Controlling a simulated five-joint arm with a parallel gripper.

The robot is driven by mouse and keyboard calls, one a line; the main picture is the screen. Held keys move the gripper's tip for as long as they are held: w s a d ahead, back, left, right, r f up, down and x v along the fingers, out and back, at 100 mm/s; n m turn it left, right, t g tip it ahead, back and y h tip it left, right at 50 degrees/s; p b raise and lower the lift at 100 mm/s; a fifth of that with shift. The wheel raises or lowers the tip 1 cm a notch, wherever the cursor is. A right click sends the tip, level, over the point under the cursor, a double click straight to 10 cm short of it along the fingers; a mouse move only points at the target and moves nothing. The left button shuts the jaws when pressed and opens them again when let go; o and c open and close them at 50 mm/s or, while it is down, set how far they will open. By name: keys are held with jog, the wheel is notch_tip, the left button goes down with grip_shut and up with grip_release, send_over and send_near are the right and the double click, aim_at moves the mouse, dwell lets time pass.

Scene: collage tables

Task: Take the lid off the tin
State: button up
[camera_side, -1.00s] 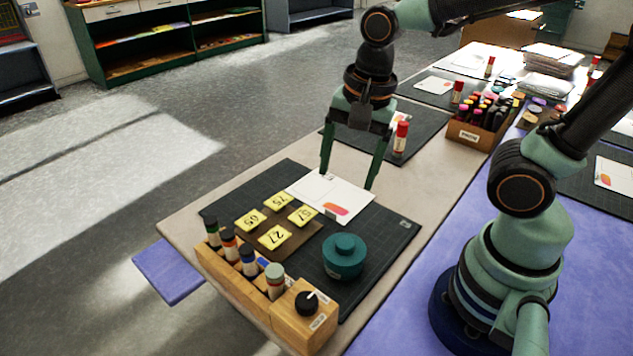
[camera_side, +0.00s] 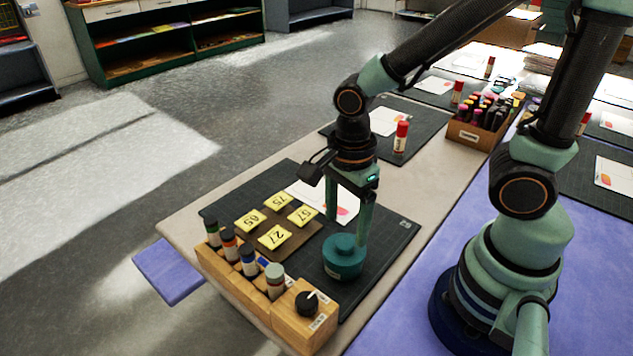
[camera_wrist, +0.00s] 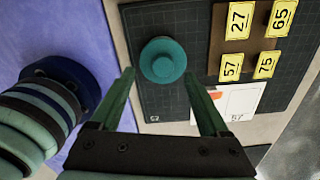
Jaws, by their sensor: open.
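The tin is a round teal tin (camera_side: 342,268) with its lid (camera_side: 344,244) on, a flat disc with a short round knob on top. It stands upright on a dark cutting mat (camera_side: 391,238). My gripper (camera_side: 346,232) is open, pointing down just above and behind the tin in the side view. In the wrist view the lid (camera_wrist: 163,60) lies ahead of the fingertips and between their lines, and my gripper (camera_wrist: 160,78) holds nothing. Whether a finger touches the lid cannot be told.
A brown board with yellow number cards (camera_side: 274,237) lies left of the tin. A wooden rack (camera_side: 238,275) with several bottles and a black knob (camera_side: 306,303) stands along the front edge. A white sheet (camera_side: 300,190) lies behind.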

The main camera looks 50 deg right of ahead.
aim_at(344, 243)
jog(key=shift+w+d+f, duration=0.1)
jog(key=shift+d+f, duration=0.05)
jog(key=shift+f, duration=1.2)
jog(key=shift+w+d+f, duration=0.1)
jog(key=shift+d+f, duration=0.05)
jog(key=shift+f, duration=1.15)
grip_shut()
